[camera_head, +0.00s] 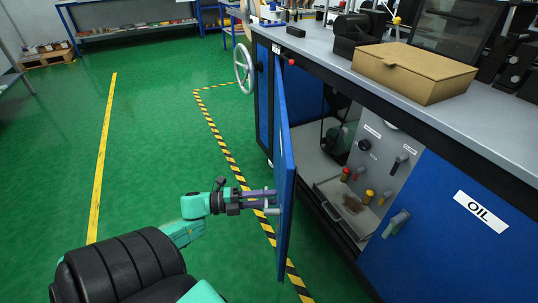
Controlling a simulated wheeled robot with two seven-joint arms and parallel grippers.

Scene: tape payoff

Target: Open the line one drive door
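A blue cabinet door (285,170) stands swung well out from the cabinet, seen nearly edge-on. The compartment behind it is exposed. A light grey handle (271,211) shows on the door's left face. My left gripper (268,200) is at this handle, with its fingers reaching to the door face. The finger ends overlap the handle, so I cannot tell whether they grip it. My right gripper is not in view. No label naming line one shows on the open door.
The compartment holds a grey panel with knobs (384,150) and a tray (345,207). A blue door labelled OIL (455,245) is at the right. A cardboard box (415,70) sits on the worktop. A handwheel (243,67) is at the cabinet's far end. Green floor (150,150) is clear on the left.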

